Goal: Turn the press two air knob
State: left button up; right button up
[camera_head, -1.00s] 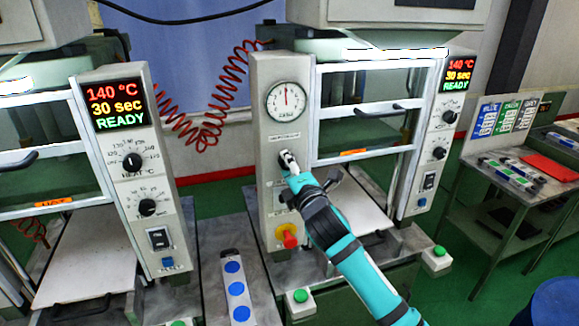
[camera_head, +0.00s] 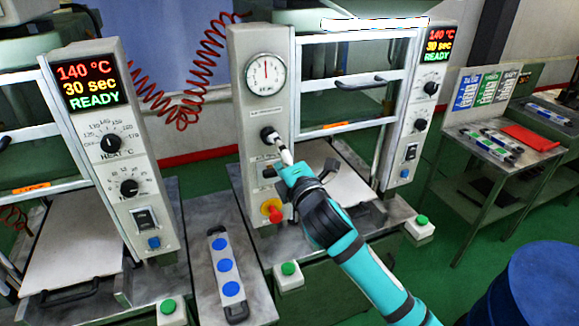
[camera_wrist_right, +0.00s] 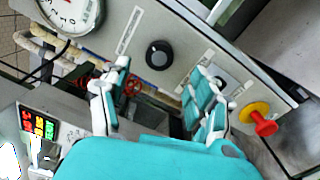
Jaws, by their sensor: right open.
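The black air knob (camera_head: 268,134) sits on the pale front panel (camera_head: 240,110) of the right-hand press, below the round gauge (camera_head: 265,75). In the right wrist view the knob (camera_wrist_right: 159,55) shows whole, just beyond and between the two spread fingers. My right gripper (camera_head: 281,148) is open and empty, in front of the panel, just below and right of the knob. It also shows in the right wrist view (camera_wrist_right: 160,76). The fingers appear clear of the knob. The gauge needle points about straight up. My left gripper is not in view.
A red emergency button (camera_head: 275,214) on a yellow base sits lower on the same panel. A red coiled hose (camera_head: 182,112) hangs between the presses. A side table (camera_head: 470,140) stands right.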

jog(key=v, duration=0.6)
jog(key=shift+f, duration=0.1)
